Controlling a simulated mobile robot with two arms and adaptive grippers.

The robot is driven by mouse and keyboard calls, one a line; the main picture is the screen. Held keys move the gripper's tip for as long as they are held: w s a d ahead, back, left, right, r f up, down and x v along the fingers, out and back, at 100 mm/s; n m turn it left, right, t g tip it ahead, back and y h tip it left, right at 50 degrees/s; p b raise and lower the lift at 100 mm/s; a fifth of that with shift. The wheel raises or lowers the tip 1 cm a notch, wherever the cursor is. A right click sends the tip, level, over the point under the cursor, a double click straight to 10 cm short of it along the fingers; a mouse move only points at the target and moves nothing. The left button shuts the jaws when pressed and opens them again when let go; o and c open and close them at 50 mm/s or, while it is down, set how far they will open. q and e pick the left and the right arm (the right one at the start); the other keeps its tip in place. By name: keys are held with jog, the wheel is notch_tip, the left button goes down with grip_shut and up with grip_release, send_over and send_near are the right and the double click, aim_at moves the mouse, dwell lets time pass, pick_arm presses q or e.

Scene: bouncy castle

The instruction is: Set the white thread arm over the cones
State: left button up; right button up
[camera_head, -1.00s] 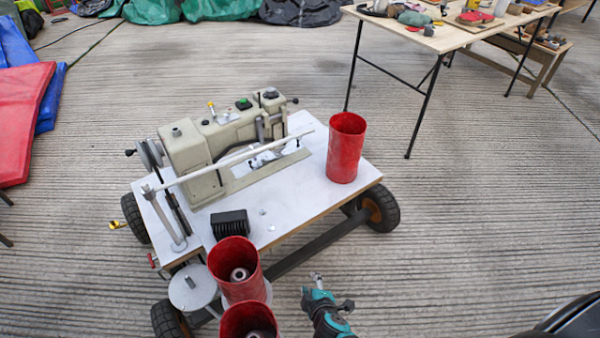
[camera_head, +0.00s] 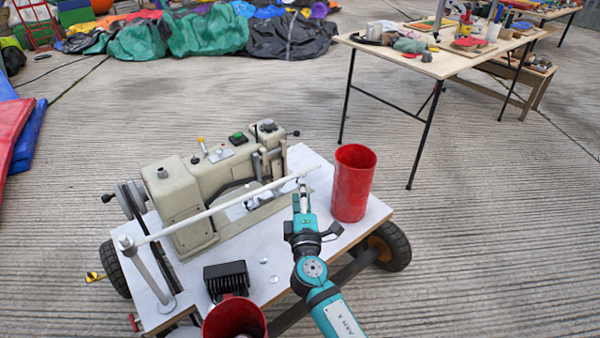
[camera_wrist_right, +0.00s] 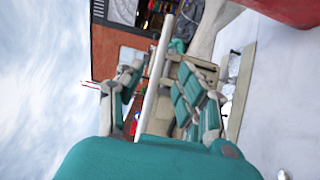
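The white thread arm (camera_head: 225,208) is a long thin rod on a post at the left of the sewing cart. It slants over the front of the beige sewing machine (camera_head: 190,190), its free end near the red tube on the right. My right gripper (camera_head: 302,190) is at that free end. In the right wrist view the thread arm (camera_wrist_right: 157,75) runs between the open fingers (camera_wrist_right: 158,88), with gaps seeming to show beside it. A red tube (camera_head: 232,318) at the bottom edge shows a bit of a pale cone inside. My left gripper is out of view.
Another red tube (camera_head: 353,183) stands on the white cart top (camera_head: 283,262), close to the right of my gripper. A black finned block (camera_head: 227,278) sits at the front. A wooden table (camera_head: 445,62) stands behind right. Open concrete lies right of the cart.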

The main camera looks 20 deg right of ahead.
aim_at(300, 175)
jog(key=x, duration=0.7)
jog(key=shift+w+d, duration=0.1)
jog(key=shift+w, duration=0.2)
jog(key=shift+c, duration=0.4)
grip_shut()
